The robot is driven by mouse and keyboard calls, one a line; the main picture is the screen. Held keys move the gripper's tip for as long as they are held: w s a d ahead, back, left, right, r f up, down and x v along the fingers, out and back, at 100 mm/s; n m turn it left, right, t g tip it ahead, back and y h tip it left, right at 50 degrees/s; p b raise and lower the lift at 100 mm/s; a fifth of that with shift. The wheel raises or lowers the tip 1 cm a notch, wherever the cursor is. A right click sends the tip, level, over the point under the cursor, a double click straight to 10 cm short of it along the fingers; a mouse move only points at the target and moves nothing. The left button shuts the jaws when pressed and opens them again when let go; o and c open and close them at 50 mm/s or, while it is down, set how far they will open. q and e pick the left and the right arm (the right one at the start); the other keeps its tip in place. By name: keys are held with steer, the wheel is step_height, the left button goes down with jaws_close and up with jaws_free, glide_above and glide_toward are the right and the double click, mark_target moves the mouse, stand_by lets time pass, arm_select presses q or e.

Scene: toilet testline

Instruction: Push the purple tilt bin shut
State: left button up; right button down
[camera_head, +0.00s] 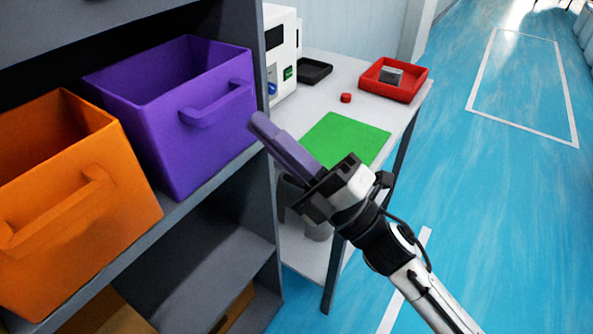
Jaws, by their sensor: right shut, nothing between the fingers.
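The purple tilt bin (172,128) sits in the grey shelf at the left, tipped outward with its open top and inside showing. Its front has a purple handle (216,106). My right gripper (258,122) comes in from the lower right. Its purple-grey fingers are shut with nothing between them. The fingertips appear close to the right side of the bin's front; I cannot tell whether they touch it. My left gripper is not in view.
An orange bin (72,200) stands left of the purple one. A white table (335,75) behind holds a green mat (350,138), a red tray (392,92), a black tray (314,70) and a white machine (283,50). Blue floor (490,200) is clear at right.

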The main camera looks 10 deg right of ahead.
arm_select(q)
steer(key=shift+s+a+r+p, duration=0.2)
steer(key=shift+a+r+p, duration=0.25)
steer(key=shift+p, duration=0.25)
arm_select(e)
steer(key=x, duration=0.3)
steer(key=shift+w+a+r, duration=0.1)
steer(key=shift+w+r, duration=0.05)
steer(key=shift+r, duration=0.25)
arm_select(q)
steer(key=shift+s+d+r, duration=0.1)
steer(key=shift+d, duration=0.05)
arm_select(e)
steer(key=shift+r, duration=0.3)
